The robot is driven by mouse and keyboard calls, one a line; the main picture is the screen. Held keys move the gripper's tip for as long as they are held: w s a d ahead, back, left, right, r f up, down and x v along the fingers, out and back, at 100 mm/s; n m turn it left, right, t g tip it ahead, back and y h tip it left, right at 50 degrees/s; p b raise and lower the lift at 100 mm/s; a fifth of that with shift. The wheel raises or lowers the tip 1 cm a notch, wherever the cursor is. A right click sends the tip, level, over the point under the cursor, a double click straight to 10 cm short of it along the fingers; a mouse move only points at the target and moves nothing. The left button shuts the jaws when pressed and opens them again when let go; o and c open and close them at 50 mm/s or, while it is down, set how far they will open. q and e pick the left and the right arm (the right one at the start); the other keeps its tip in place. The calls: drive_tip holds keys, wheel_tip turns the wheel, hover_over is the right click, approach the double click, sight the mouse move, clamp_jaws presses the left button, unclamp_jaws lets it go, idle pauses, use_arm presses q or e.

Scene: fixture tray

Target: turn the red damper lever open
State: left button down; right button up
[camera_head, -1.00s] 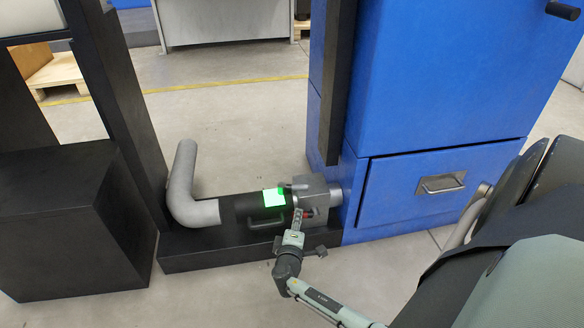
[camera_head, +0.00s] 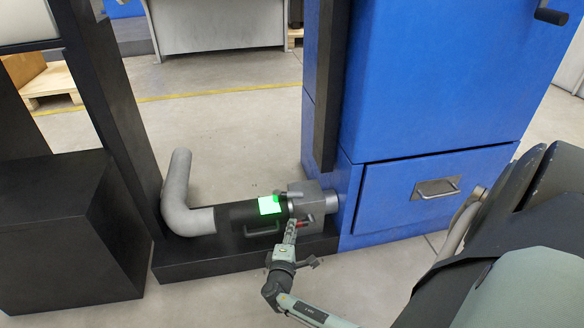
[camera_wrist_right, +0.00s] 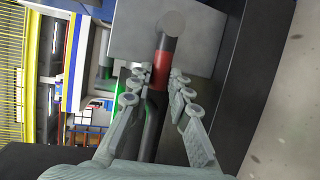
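The red damper lever (camera_head: 304,223) sticks out from the grey valve box (camera_head: 325,201) on the low black base. In the right wrist view the lever (camera_wrist_right: 161,68) is a dark rod with a red band, ending at a round grey hub (camera_wrist_right: 172,25). My right gripper (camera_head: 291,228) is at the front of the box, with its tips beside the lever. In the wrist view its two fingers (camera_wrist_right: 159,77) are apart, one on each side of the red band. I cannot tell whether either touches it. My left gripper is not in view.
A black cylinder with a lit green panel (camera_head: 270,205) and a grey elbow pipe (camera_head: 178,200) are left of the box. A blue cabinet (camera_head: 400,110) with a drawer handle (camera_head: 436,188) stands to the right. A black post rises at the left.

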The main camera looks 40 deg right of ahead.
drive_tip(key=o, duration=0.4)
wheel_tip(320, 180, up, 10)
idle(0.5)
